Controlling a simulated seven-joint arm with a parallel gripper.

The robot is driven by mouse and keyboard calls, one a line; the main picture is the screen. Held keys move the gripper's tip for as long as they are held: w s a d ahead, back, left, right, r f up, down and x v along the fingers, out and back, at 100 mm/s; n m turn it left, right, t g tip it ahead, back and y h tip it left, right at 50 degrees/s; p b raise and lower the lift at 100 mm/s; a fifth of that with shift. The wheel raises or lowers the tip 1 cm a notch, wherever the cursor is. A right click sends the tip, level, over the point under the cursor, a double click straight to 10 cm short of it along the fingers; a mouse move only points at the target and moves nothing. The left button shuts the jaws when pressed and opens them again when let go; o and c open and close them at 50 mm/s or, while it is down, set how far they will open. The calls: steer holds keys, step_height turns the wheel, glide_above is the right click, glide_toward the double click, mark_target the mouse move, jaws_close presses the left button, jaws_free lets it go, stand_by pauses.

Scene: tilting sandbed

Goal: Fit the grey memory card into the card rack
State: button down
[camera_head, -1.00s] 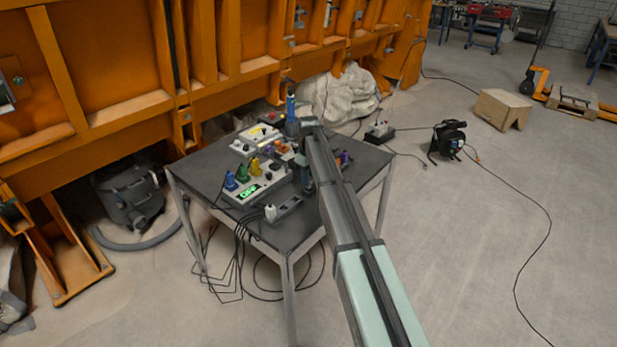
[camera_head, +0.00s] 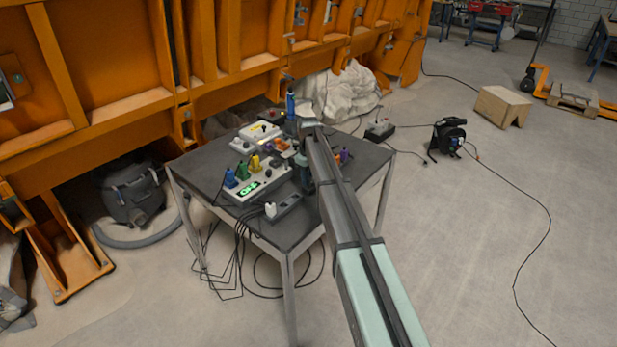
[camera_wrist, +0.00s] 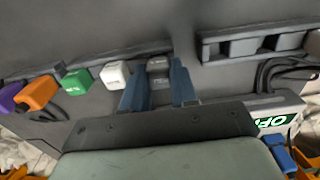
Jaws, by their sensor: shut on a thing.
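My gripper (camera_wrist: 159,88) has blue fingers and is shut on the grey memory card (camera_wrist: 158,68), a small dark block, in the wrist view. The card rack (camera_wrist: 132,55) is a dark strip holding a purple, an orange, a green (camera_wrist: 76,82) and a white card (camera_wrist: 115,74) in a row. The grey card is at the right end of this row, beside the white card. The fingers and the card's own body hide its lower end, so I cannot tell whether it is seated. In the head view my gripper (camera_head: 306,180) is low over the table, partly hidden by my arm.
A box with a green lit display (camera_head: 249,188) and coloured plugs stands left of my gripper on the dark table (camera_head: 205,165). Cables hang off its front edge.

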steer(key=shift+f, duration=0.55)
steer(key=c, duration=0.8)
jaws_free()
steer(key=shift+o, duration=0.3)
steer(key=o, duration=0.4)
steer(key=shift+r, duration=0.1)
steer(key=shift+w+r, duration=0.1)
steer(key=shift+r, duration=3.8)
